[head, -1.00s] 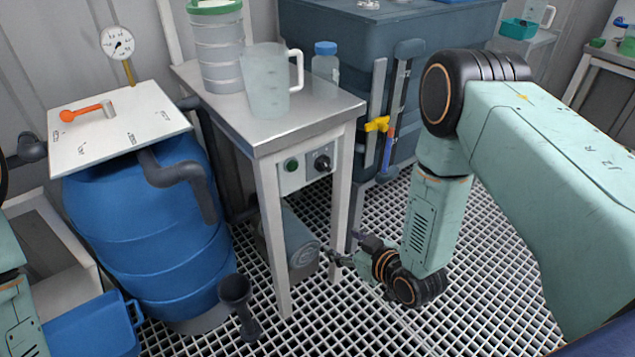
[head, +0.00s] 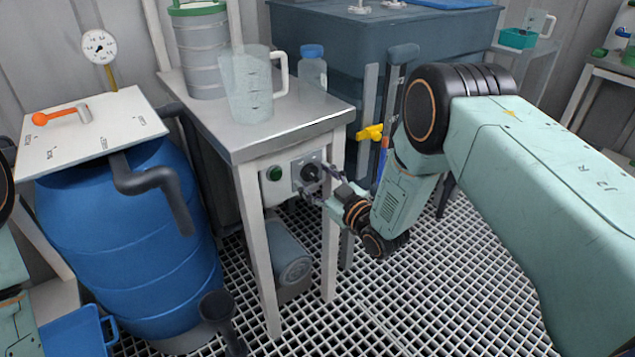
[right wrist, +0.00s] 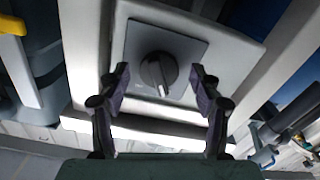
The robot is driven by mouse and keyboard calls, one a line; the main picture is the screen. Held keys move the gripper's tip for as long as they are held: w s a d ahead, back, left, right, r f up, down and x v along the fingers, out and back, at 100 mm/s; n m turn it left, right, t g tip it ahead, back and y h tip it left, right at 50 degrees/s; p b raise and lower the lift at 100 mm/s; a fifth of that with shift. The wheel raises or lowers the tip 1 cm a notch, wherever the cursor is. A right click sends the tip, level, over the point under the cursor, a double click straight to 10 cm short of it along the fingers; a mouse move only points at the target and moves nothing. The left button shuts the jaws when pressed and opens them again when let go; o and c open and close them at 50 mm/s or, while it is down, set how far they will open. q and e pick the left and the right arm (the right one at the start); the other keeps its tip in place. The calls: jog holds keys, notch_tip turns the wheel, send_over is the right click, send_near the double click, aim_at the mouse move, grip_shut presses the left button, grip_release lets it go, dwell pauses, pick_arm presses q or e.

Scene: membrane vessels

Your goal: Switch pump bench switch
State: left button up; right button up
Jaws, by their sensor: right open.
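The pump bench switch is a dark rotary knob (head: 311,172) on a grey plate (head: 297,170) on the front of the steel bench (head: 285,125), right of a green round button (head: 273,174). In the right wrist view the knob (right wrist: 158,72) shows a paler handle bar, on a square plate (right wrist: 190,50). My right gripper (head: 318,182) is at the switch in the head view. In the right wrist view its open fingers (right wrist: 159,80) stand on either side of the knob, with gaps on both sides. Only part of my left arm shows at the head view's left edge; its gripper is out of view.
A measuring jug (head: 252,90), a blue-capped bottle (head: 312,72) and a green-rimmed container (head: 203,55) stand on the bench. A blue barrel (head: 125,240) is to the left. A dark tank (head: 420,40) with a yellow valve handle (head: 369,132) stands behind. The grated floor at front right is clear.

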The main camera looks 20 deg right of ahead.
jog(key=shift+r, duration=0.1)
jog(key=c, duration=1.2)
